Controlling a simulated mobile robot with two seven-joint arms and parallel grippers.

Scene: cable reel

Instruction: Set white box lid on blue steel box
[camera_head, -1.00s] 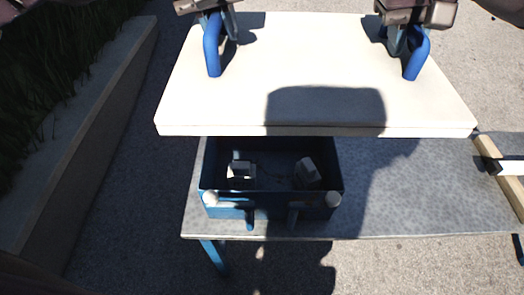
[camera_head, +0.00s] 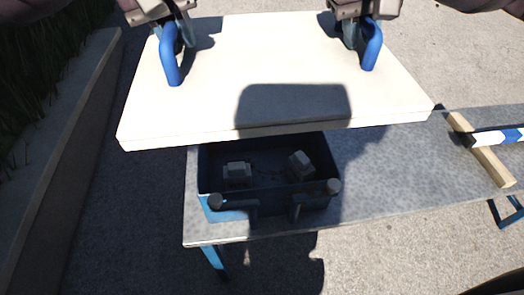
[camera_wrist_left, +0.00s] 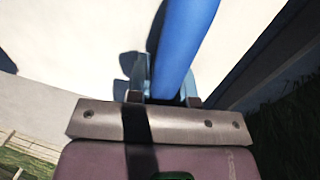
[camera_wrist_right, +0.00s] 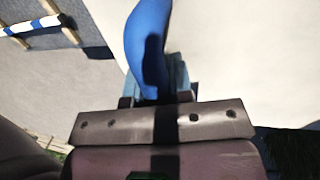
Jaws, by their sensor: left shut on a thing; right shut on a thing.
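The white box lid (camera_head: 210,95) is a broad flat slab with two blue handles, held in the air over the back of the blue steel box. The open blue steel box (camera_head: 268,203) sits on a grey table; two small grey blocks and dark cable lie inside. The lid hides the box's far part. My left gripper (camera_head: 170,25) is shut on the lid's left blue handle (camera_head: 171,65), seen also in the left wrist view (camera_wrist_left: 183,45). My right gripper (camera_head: 358,22) is shut on the right blue handle (camera_head: 372,50), seen also in the right wrist view (camera_wrist_right: 148,40).
A low wall (camera_head: 70,120) with grass runs along the left.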

